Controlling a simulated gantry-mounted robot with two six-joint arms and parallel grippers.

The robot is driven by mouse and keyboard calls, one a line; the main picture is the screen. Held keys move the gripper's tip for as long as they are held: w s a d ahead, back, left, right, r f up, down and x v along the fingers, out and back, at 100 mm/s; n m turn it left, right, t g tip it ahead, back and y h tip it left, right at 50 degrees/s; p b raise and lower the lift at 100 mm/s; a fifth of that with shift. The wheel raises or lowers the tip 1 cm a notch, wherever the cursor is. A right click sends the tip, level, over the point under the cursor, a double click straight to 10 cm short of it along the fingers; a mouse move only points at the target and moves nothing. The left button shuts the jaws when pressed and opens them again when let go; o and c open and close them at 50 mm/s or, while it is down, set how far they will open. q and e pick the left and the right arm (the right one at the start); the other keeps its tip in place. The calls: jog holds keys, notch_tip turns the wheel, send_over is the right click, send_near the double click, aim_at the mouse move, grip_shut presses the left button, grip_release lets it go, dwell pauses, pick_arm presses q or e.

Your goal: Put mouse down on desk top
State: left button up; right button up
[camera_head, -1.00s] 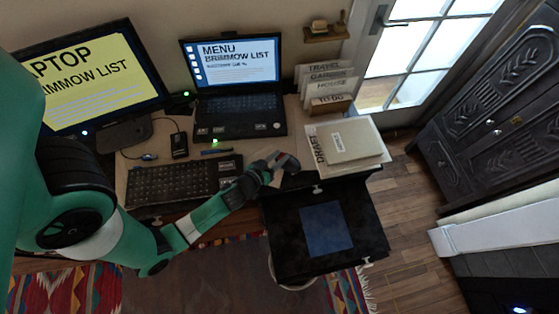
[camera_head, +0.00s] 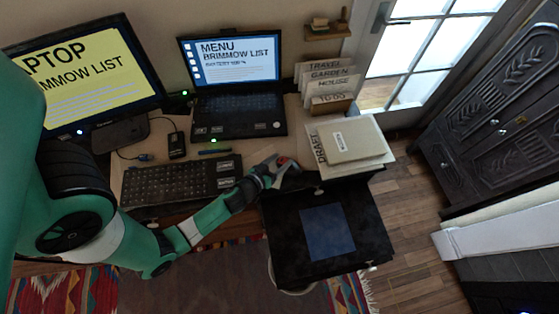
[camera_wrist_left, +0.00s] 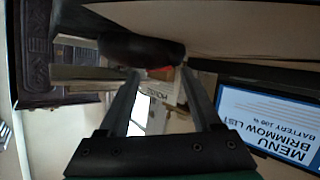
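The mouse (camera_head: 291,170) is a small dark shape at the tips of my left gripper (camera_head: 279,170), at the desk's front edge, right of the keyboard. In the left wrist view the dark mouse (camera_wrist_left: 142,48) lies across the ends of my left fingers (camera_wrist_left: 161,72), close to the desk surface (camera_wrist_left: 225,25). A red patch shows by the fingertips. The fingers stand apart by about the mouse's width; whether they still grip it is unclear. The desk top (camera_head: 275,150) is light-coloured. My right gripper is not in view.
A keyboard (camera_head: 170,183) lies left of the gripper, with a laptop (camera_head: 235,85) behind. A draft stack with a book (camera_head: 352,140) lies to the right, below a folder holder (camera_head: 330,88). A dark drawer or panel (camera_head: 290,225) juts out in front.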

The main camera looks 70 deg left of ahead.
pick_arm(q)
jog(key=shift+r, duration=0.1)
jog(key=shift+s+d+r, duration=0.1)
jog(key=shift+s+d, duration=0.05)
jog(key=b+v, duration=0.3)
jog(key=v, duration=0.8)
jog(key=shift+s+d+r, duration=0.1)
jog(key=shift+s+r, duration=0.05)
jog(key=shift+s, duration=0.15)
